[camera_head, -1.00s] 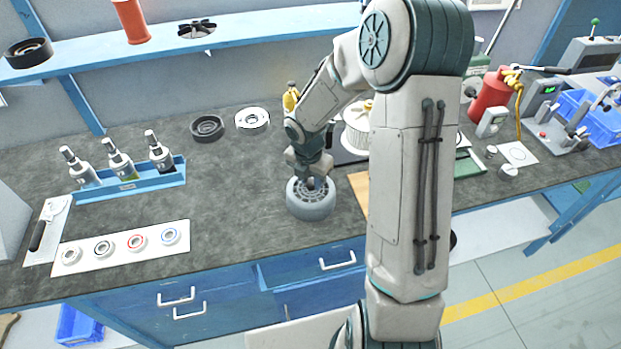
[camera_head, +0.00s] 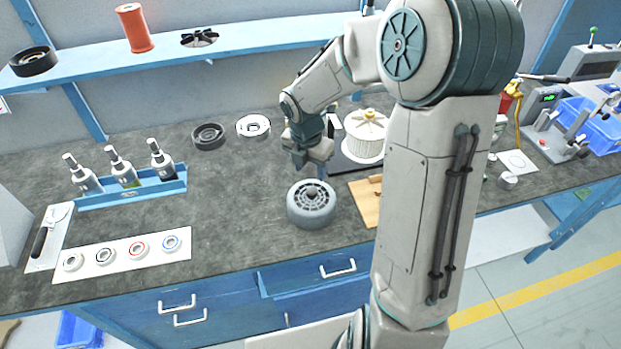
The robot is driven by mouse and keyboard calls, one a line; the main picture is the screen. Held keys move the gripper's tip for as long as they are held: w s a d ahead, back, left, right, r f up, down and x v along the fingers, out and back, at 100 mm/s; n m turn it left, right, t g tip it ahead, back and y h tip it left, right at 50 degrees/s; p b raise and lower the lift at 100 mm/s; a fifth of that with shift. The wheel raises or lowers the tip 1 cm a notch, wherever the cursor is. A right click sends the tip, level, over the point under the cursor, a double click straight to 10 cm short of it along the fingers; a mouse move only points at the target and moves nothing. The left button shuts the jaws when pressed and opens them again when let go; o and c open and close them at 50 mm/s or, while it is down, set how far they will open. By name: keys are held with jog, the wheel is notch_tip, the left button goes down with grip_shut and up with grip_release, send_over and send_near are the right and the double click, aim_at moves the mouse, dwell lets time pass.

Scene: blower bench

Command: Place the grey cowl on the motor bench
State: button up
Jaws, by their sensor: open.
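The grey cowl (camera_head: 312,205), a round housing with a slotted grille on top, rests upright on the dark top of the motor bench (camera_head: 235,225), near its front edge. My gripper (camera_head: 311,172) is open and empty. It hangs above and just behind the cowl, apart from it, pointing down. The fingertips are small in this view. My arm hides part of the bench to the right.
A cream finned wheel (camera_head: 364,140) stands on a dark plate right of my gripper, with a wooden board (camera_head: 366,200) in front. Black (camera_head: 208,135) and white (camera_head: 252,126) rings lie behind left. A blue bottle rack (camera_head: 135,193) and a ring strip (camera_head: 122,257) are left.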

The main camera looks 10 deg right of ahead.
jog(key=s+r+m, duration=0.4)
jog(key=s+m, duration=0.3)
jog(key=m, duration=0.2)
jog(key=s+r+m+t, duration=0.1)
jog(key=s+r+m, duration=0.4)
jog(key=s+m, duration=0.2)
jog(key=s+r+m+t+y, duration=0.1)
jog(key=s+r+m, duration=0.3)
jog(key=m, duration=0.7)
jog(key=s, duration=0.2)
jog(key=shift+s+d+r, duration=0.15)
jog(key=shift+s+d, duration=0.15)
jog(key=shift+s, duration=0.1)
